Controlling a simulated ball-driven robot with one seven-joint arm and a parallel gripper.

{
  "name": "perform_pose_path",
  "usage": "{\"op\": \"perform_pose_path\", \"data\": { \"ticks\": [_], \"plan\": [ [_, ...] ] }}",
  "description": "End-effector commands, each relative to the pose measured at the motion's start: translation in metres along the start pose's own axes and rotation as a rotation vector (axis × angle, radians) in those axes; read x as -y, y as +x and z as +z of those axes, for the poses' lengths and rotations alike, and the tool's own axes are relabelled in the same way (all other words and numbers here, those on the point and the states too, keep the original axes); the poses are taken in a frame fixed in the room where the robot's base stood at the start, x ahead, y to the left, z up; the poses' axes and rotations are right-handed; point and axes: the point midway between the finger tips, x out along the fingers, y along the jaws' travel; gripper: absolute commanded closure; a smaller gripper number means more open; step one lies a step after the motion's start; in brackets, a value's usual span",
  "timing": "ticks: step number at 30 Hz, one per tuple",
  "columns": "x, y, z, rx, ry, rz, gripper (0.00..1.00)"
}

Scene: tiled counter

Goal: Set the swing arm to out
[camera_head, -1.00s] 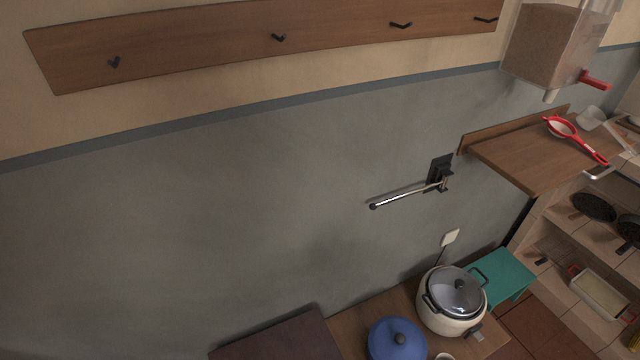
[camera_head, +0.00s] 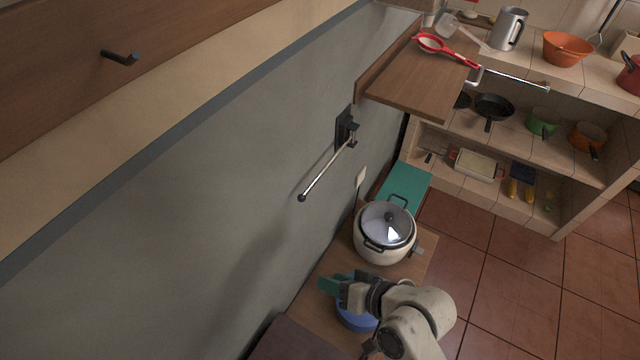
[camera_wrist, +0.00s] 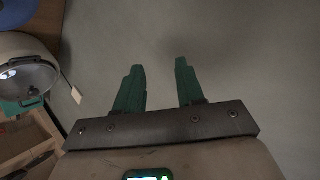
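The swing arm (camera_head: 322,176) is a thin metal rod with a dark tip, on a black bracket (camera_head: 346,130) fixed to the grey wall. In the head view it points toward the lower left and appears to lie close along the wall. My gripper (camera_head: 325,285) has green fingers and is low in the head view, below the rod's tip and apart from it, above the blue pot. In the wrist view my gripper (camera_wrist: 157,80) has its two green fingers spread with nothing between them. The swing arm does not show in the wrist view.
A rice cooker (camera_head: 385,232) and a partly hidden blue pot (camera_head: 352,318) stand on the wooden counter below the rod. A wooden shelf (camera_head: 418,80) with a red strainer (camera_head: 447,48) juts out right of the bracket. A hook board (camera_head: 60,50) is at upper left.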

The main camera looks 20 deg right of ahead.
Motion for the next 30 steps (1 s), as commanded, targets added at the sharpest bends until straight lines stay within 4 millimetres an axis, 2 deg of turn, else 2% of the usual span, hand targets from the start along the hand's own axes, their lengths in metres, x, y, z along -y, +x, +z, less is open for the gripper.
{"op": "perform_pose_path", "data": {
  "ticks": [3, 6, 9, 12, 18, 25, 30],
  "plan": [
    [0.031, 0.020, -0.030, -0.180, 0.147, -0.152, 0.62],
    [0.046, 0.028, -0.054, -0.332, 0.301, -0.264, 0.62],
    [0.052, 0.030, -0.077, -0.481, 0.471, -0.354, 0.62],
    [0.049, 0.029, -0.094, -0.623, 0.645, -0.419, 0.62],
    [0.025, 0.024, -0.107, -0.844, 0.920, -0.468, 0.62],
    [0.008, 0.022, -0.109, -0.949, 1.043, -0.470, 0.62],
    [0.006, 0.030, -0.124, -0.956, 1.048, -0.471, 0.62]
  ]
}}
